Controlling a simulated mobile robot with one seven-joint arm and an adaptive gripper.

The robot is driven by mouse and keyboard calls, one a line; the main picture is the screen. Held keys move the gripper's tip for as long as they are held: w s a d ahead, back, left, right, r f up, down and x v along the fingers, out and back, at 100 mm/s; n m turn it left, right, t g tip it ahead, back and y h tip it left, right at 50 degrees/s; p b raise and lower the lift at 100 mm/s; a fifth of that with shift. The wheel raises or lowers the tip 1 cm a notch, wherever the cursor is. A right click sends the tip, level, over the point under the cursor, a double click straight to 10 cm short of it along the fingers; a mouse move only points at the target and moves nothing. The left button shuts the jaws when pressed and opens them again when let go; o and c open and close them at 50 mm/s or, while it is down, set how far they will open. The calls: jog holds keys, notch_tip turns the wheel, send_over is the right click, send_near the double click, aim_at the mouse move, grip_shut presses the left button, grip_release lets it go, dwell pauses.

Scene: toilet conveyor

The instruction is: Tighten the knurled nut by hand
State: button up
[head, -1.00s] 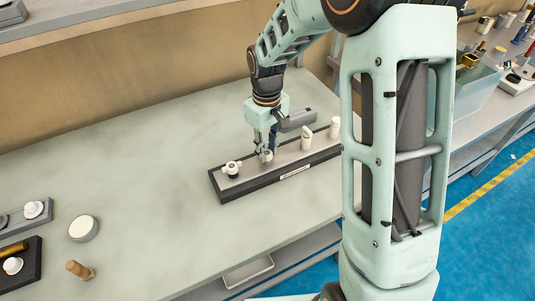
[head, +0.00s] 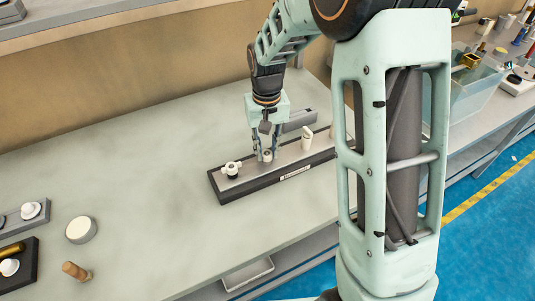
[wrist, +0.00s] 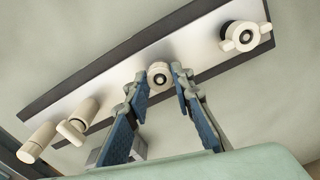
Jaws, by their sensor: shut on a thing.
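The knurled nut is a small white ring with a dark centre; it shows in the wrist view (wrist: 160,75) and in the head view (head: 267,156). It sits on the light top of a long dark-edged fixture board (head: 250,178). My gripper (head: 265,158) points down over the board. In the wrist view its two blue-padded fingers (wrist: 159,76) stand on either side of the nut, shut on it. The nut's threads and underside are hidden.
A white wing nut (head: 231,169) is left of the gripped nut on the board. A white lever piece (head: 307,138) stands to the right; a white cylinder (wrist: 38,143) is beyond it. A round disc (head: 82,229) and wooden peg (head: 76,271) lie front left. The table middle is clear.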

jog(key=m, duration=0.4)
jog(key=m, duration=0.3)
jog(key=shift+m, duration=1.1)
jog(key=m+p, duration=0.1)
jog(key=m, duration=0.1)
jog(key=shift+r+m, duration=0.1)
jog(key=shift+m, duration=0.2)
jog(key=shift+m+p, duration=0.3)
jog(key=shift+m, duration=0.9)
jog(key=o, duration=0.8)
jog(key=shift+c, duration=0.2)
